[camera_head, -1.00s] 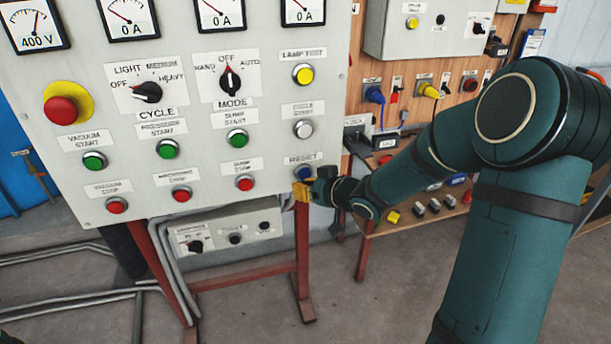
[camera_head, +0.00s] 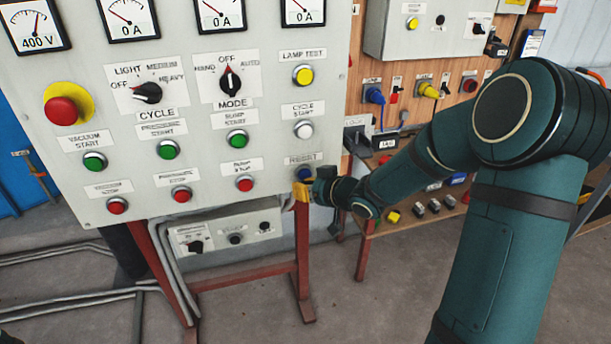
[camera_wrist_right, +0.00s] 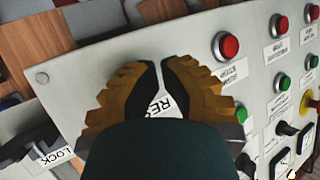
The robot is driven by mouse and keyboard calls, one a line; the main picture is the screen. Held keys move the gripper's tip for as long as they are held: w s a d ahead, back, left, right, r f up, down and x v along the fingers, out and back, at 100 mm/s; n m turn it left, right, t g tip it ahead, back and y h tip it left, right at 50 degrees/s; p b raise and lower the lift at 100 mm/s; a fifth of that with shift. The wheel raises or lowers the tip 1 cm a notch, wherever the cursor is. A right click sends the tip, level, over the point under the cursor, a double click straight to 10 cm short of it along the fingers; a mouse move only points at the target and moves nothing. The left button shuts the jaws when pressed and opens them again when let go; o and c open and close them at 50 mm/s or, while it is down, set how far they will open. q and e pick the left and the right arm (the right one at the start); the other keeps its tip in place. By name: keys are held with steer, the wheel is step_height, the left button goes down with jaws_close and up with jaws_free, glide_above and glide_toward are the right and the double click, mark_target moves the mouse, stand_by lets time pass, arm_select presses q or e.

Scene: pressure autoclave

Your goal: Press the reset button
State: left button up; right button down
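The blue reset button (camera_head: 304,172) is at the lower right of the grey control panel (camera_head: 205,190), under its RESET label (camera_head: 303,159). The yellow fingertips of my right gripper (camera_head: 301,190) are right at the button's lower edge and partly cover it; I cannot tell whether they touch it. In the right wrist view the two fingers of my right gripper (camera_wrist_right: 158,78) are together with only a narrow gap and nothing held. Part of the RESET label (camera_wrist_right: 162,105) shows beyond them, and the button is hidden there. My left gripper is not in view.
A white cycle start button (camera_head: 303,129) is above the reset button, and a red stop button (camera_head: 245,184) is to its left. A red emergency knob (camera_head: 61,111) is at the far left. A wooden bench (camera_head: 400,222) with small parts stands behind my right arm.

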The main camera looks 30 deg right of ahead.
steer(key=shift+w, duration=0.3)
steer(key=shift+w+d+p, duration=0.15)
steer(key=shift+w+p, duration=0.15)
steer(key=shift+w, duration=0.1)
stand_by(0.8)
steer(key=shift+s, duration=0.1)
steer(key=shift+s+a, duration=0.2)
steer(key=shift+s, duration=0.55)
steer(key=s, duration=0.2)
steer(key=s+a, duration=0.1)
steer(key=s, duration=0.2)
steer(key=shift+a+b, duration=0.1)
steer(key=shift+b, duration=0.2)
steer(key=shift+w, duration=0.1)
stand_by(0.7)
